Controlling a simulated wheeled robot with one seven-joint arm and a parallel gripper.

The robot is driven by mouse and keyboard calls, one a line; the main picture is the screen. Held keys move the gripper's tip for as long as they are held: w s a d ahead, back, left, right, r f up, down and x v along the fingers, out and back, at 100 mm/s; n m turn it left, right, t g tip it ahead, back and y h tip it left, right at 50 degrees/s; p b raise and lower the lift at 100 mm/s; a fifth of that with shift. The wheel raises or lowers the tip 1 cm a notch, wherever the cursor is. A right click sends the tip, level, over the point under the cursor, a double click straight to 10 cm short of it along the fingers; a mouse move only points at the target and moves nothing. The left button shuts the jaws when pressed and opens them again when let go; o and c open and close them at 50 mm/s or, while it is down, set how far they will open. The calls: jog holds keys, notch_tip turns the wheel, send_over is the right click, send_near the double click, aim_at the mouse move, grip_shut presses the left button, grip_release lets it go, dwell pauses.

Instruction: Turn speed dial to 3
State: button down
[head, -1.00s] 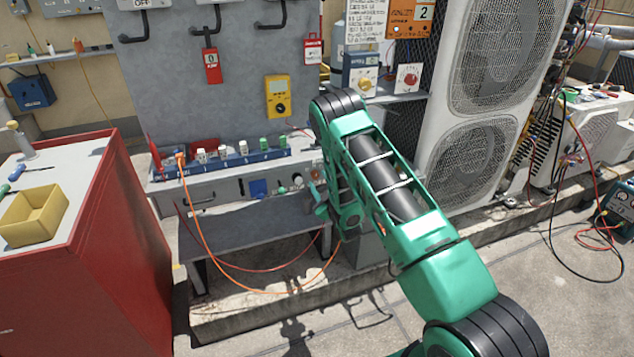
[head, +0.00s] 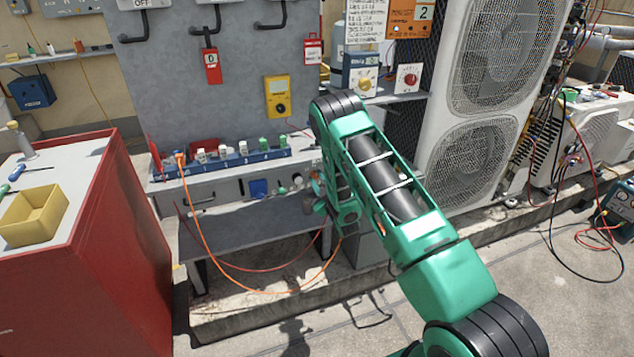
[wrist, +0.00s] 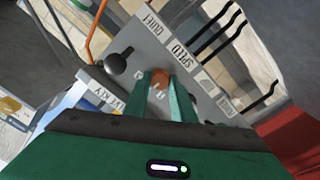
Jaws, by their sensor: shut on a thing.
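The speed dial (wrist: 159,77) is a small orange-brown knob on a grey panel (wrist: 139,38), next to a label reading SPEED. My gripper (wrist: 161,82) has its two green fingers closed on either side of the dial in the wrist view. The fingers cover part of the dial and some of the small marks around it, so I cannot read its setting. In the head view my gripper is at the right end of the bench front, mostly hidden by my own arm.
A black knob (wrist: 116,63) sits on the same panel near a QUIET label. An orange cable (head: 205,235) hangs from the bench (head: 225,190). A red cabinet (head: 110,230) stands left, and a large white condenser (head: 437,130) right.

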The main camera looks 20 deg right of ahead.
jog(key=m, duration=0.4)
jog(key=shift+a+f+m, duration=0.1)
jog(key=shift+m, duration=2.1)
jog(key=c, duration=1.5)
grip_release()
jog(key=s, duration=1)
jog(key=shift+s, duration=0.35)
